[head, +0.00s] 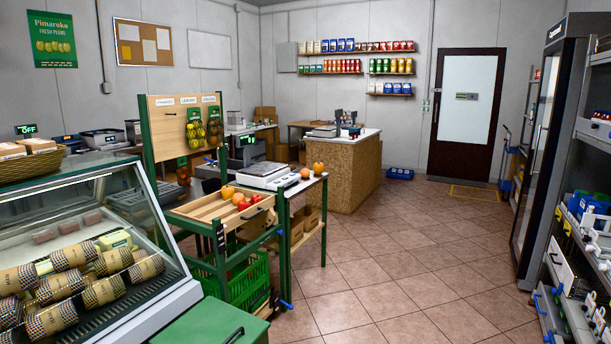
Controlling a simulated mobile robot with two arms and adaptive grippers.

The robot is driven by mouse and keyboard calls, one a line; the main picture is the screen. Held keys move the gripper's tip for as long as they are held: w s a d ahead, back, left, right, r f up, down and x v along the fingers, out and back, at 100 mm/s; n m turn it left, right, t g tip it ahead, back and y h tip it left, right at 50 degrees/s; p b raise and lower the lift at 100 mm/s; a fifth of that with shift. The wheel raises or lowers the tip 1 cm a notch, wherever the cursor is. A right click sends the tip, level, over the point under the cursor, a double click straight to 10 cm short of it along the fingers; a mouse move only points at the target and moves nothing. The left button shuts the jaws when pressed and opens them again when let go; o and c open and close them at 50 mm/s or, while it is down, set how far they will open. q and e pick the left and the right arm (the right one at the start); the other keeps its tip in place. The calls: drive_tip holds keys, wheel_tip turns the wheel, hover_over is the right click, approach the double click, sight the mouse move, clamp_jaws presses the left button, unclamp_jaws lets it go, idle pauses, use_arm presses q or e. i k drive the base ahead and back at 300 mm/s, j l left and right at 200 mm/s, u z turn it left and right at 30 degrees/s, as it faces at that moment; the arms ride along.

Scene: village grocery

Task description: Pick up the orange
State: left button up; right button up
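A round orange fruit (318,167) sits on the green-framed side table, at its far right corner. In the sloped wooden tray (200,211) in front are a yellow-orange fruit (228,191), an orange one (238,198) and red ones that look like tomatoes (256,198). Which of the orange-coloured fruits are oranges is hard to tell at this size. Neither of my grippers shows in the head view.
A flat scale (263,174) stands left of the fruit on the table. A glass deli case (90,240) fills the left foreground, beside a green box (215,322). A wood-chip counter (343,175) stands behind. The tiled floor (400,275) is open; shelves (590,230) line the right.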

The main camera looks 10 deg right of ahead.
sight(304, 173)
drive_tip(key=i+l+z, duration=0.3)
drive_tip(key=i+z, duration=0.3)
drive_tip(key=i+l+z, duration=0.35)
drive_tip(key=i, duration=0.65)
drive_tip(key=i+z, duration=0.35)
drive_tip(key=i, duration=0.6)
drive_tip(key=i+u, duration=0.25)
drive_tip(key=i, duration=0.2)
drive_tip(key=i+l+u, duration=0.2)
drive_tip(key=i, duration=0.2)
drive_tip(key=i+u, duration=0.25)
drive_tip(key=i, duration=0.2)
drive_tip(key=i+l+u, duration=0.2)
drive_tip(key=i+l, duration=0.1)
drive_tip(key=i, duration=0.1)
